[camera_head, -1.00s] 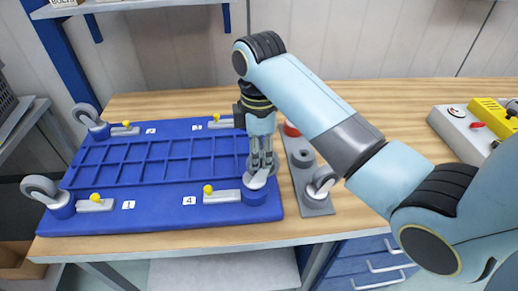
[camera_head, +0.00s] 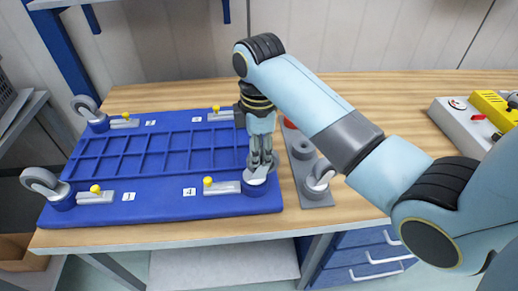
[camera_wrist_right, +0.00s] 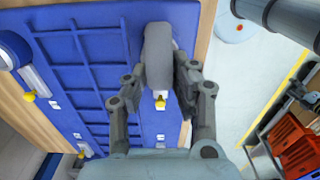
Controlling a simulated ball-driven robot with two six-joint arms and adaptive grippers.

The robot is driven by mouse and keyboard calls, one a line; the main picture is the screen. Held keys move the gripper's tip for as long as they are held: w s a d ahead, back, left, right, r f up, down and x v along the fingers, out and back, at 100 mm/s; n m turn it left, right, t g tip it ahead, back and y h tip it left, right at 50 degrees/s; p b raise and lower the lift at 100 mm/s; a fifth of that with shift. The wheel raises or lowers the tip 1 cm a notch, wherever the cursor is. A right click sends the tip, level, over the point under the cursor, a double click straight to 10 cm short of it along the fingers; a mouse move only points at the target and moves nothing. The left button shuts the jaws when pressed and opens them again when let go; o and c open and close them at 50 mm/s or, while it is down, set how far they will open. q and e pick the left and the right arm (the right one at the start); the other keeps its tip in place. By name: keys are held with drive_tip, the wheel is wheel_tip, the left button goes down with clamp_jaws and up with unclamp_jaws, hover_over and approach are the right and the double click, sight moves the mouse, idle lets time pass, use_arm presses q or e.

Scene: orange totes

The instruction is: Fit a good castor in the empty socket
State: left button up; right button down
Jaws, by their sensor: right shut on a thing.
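The blue board (camera_head: 150,209) lies on the bench with a socket at each visible corner. My right gripper (camera_head: 261,160) points down at the near right corner, shut on a grey castor (camera_head: 256,176). The castor stands at the blue socket (camera_head: 262,192) beside label 4; I cannot tell whether it is fully seated. In the right wrist view the fingers sit on both sides of its wheel (camera_wrist_right: 158,55). Castors stand at the far left corner (camera_head: 84,105) and near left corner (camera_head: 40,180). The far right corner is hidden behind my gripper. My left gripper is not in view.
A grey rack (camera_head: 312,196) right of the board holds a castor (camera_head: 319,174) and a ring-shaped seat (camera_head: 302,148). A grey lever with a yellow knob (camera_head: 208,181) lies left of the socket. A box with yellow parts (camera_head: 468,125) stands at right.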

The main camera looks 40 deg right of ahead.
drive_tip(key=shift+f, duration=0.2)
drive_tip(key=c, duration=1)
unclamp_jaws()
wheel_tip(320, 180, up, 8)
drive_tip(key=shift+f, duration=0.25)
